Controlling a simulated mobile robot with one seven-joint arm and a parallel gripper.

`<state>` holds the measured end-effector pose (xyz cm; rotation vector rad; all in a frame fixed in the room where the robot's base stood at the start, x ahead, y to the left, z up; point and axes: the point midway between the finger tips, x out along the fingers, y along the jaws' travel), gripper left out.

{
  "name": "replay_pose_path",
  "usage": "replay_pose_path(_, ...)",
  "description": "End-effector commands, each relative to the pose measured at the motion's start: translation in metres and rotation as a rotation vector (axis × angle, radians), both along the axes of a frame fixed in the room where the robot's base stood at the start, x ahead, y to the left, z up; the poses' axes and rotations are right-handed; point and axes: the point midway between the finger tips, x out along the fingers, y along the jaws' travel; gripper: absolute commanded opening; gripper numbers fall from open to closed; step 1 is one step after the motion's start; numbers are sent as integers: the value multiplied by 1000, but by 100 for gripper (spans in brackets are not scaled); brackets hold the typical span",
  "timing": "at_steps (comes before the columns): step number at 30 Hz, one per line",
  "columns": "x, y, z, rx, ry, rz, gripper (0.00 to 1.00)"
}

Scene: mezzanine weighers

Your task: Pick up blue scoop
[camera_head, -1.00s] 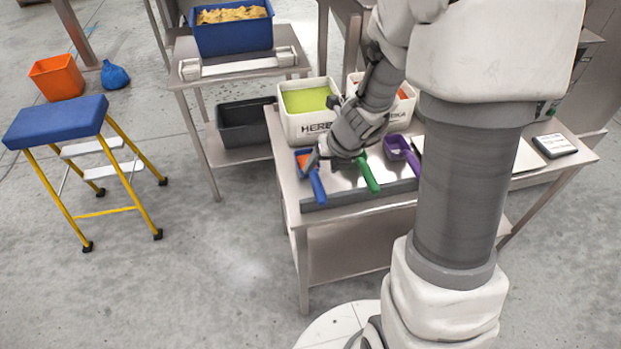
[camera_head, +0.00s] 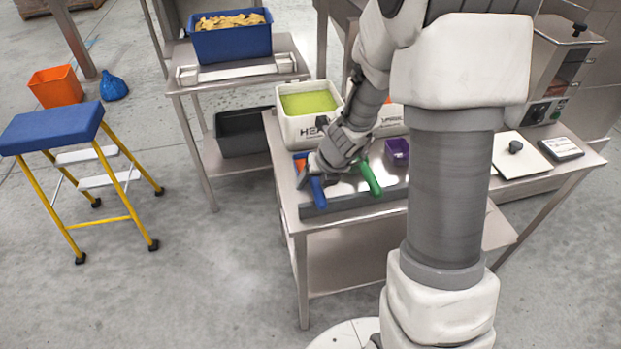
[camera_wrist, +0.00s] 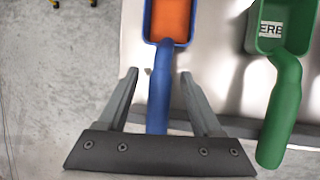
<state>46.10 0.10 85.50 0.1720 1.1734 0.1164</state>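The blue scoop lies on the steel table near its left front corner; its blue handle (camera_head: 317,191) points toward the front edge, and part of its bowl is hidden behind my arm. In the wrist view the blue scoop (camera_wrist: 160,85) has orange contents or an orange inside in its bowl, and its handle runs between my fingers. My gripper (camera_wrist: 158,78) is open, one finger on each side of the handle, with a gap on both sides. In the head view my gripper (camera_head: 310,177) is at the scoop, its fingers hard to make out.
A green scoop (camera_wrist: 284,100) lies just right of the blue one, and a purple scoop (camera_head: 397,150) lies farther right. White tubs (camera_head: 300,128) stand behind. A grey strip (camera_head: 350,201) runs along the table's front edge. A blue-topped step stool (camera_head: 52,127) stands at left.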

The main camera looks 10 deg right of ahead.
Motion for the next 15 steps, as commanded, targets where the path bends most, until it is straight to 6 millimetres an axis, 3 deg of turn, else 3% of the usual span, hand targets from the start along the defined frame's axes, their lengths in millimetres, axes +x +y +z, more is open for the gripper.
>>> replay_pose_path(1,0,0,0,0,0,0,60)
replay_pose_path(11,0,0,0,0,1,0,0)
replay_pose_path(15,0,0,0,0,1,0,0)
